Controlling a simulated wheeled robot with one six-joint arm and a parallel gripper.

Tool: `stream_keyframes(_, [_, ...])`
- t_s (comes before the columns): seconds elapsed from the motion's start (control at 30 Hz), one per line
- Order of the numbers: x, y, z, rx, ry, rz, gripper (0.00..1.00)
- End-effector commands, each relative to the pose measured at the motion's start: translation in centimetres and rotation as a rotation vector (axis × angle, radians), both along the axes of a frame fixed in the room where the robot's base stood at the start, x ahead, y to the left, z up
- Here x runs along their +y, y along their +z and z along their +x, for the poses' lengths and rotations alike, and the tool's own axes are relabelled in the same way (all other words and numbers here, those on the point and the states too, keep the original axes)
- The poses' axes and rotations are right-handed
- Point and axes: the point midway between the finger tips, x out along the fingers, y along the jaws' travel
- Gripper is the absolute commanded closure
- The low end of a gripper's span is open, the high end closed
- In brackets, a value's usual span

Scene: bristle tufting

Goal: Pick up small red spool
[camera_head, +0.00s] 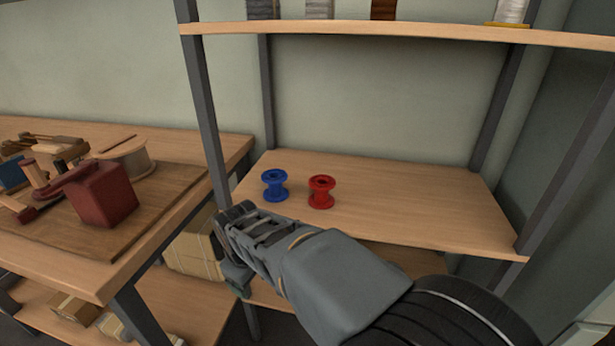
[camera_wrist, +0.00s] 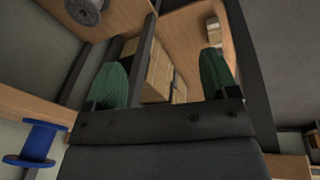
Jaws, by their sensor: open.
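The small red spool (camera_head: 321,192) stands upright on the middle wooden shelf in the head view. A blue spool (camera_head: 275,186) stands just to its left, apart from it. My gripper (camera_head: 232,250) is at the shelf's front left, near the left post and in front of the spools. In the wrist view its two green fingertips (camera_wrist: 162,80) are spread apart with nothing between them. The blue spool also shows at the left edge of the wrist view (camera_wrist: 37,145). I cannot make out the red spool in the wrist view.
The left shelf post (camera_head: 203,100) stands close beside my gripper. An upper shelf (camera_head: 400,34) hangs above. A workbench (camera_head: 180,222) at left holds a dark red block (camera_head: 101,193) and wooden tools. The middle shelf (camera_head: 420,205) is clear right of the red spool.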

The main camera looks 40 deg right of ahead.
Motion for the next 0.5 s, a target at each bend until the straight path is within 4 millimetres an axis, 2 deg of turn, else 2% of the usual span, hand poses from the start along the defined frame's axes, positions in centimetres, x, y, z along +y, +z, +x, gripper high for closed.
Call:
stream_keyframes(0.03, [-1.7, 4.5, 0.8, 0.03, 0.063, -0.039, 0.15])
stream_keyframes(0.1, [-4.1, 7.6, 1.8, 0.078, 0.183, -0.1, 0.09])
stream_keyframes(0.2, [-7.6, 11.5, 2.9, 0.158, 0.35, -0.17, 0.0])
stream_keyframes(0.4, [-14.0, 17.5, 4.1, 0.321, 0.644, -0.255, 0.0])
stream_keyframes(0.5, [-16.6, 19.5, 4.2, 0.39, 0.758, -0.274, 0.0])
